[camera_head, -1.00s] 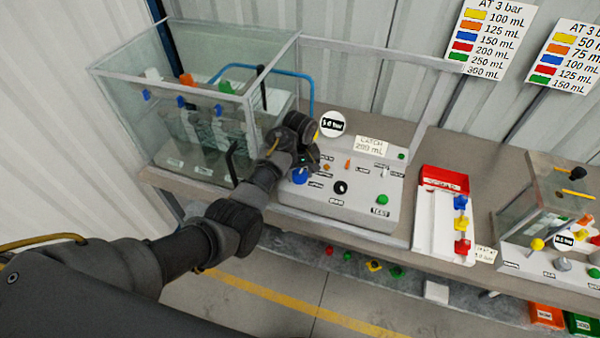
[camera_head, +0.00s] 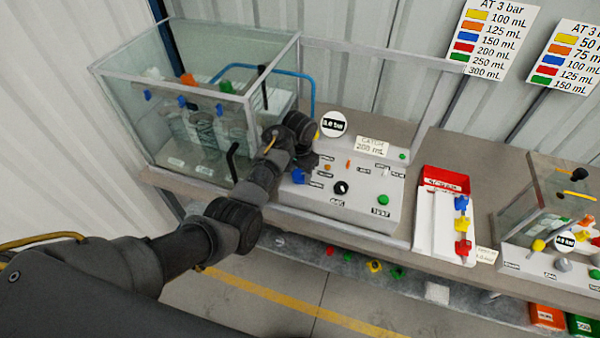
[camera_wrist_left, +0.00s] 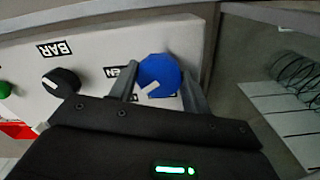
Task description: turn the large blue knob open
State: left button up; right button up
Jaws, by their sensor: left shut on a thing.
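The large blue knob (camera_head: 298,176) is on the left part of the grey control panel (camera_head: 375,213). In the left wrist view the blue knob (camera_wrist_left: 160,74) sits between the two fingers of my left gripper (camera_wrist_left: 160,92), which is shut on it. A white mark on the knob's face runs at a slant. In the head view my left wrist hangs over the panel's left end and hides the fingertips. My right gripper is in neither current view.
A black knob (camera_head: 341,188) and a green button (camera_head: 383,200) are on the same panel. A glass tank (camera_head: 130,95) stands close on the left. A white tray (camera_head: 430,215) with coloured pieces lies to the right.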

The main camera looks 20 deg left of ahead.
pick_arm(q)
jog(key=m, duration=0.4)
jog(key=shift+m, duration=0.6)
jog(key=o, duration=1)
